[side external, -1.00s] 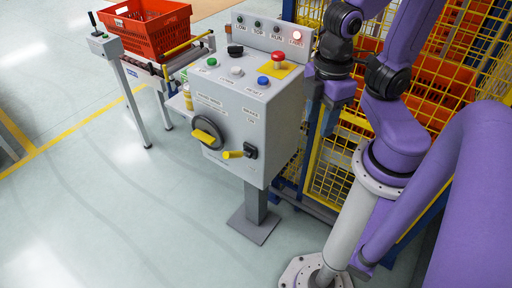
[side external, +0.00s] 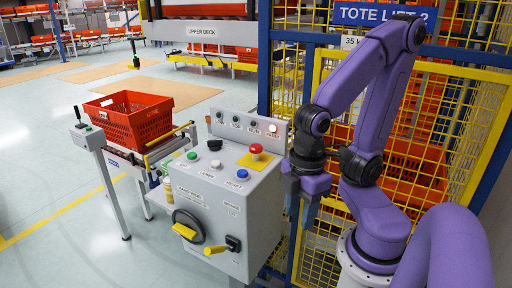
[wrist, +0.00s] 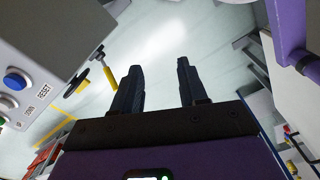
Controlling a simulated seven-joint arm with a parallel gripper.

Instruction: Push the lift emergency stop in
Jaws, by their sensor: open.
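The emergency stop is a red mushroom button (side external: 256,149) on a yellow plate (side external: 249,162), on the sloped top of a grey control box (side external: 215,190). It stands up from the plate; I cannot tell whether it is pushed in. My gripper (side external: 302,212) hangs fingers down just right of the box, to the right of the button and lower than it. In the wrist view my gripper (wrist: 158,68) has its two dark fingers apart, with nothing between them. That view shows the box's edge at the left, but not the red button.
The box also has a blue button (side external: 242,174), a white button (side external: 215,164), a black knob (side external: 214,145), a green button (side external: 192,155) and yellow handles (side external: 215,250). A red lamp (side external: 273,129) is lit. A yellow mesh fence (side external: 440,150) stands behind my arm. A red tote (side external: 130,120) sits left.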

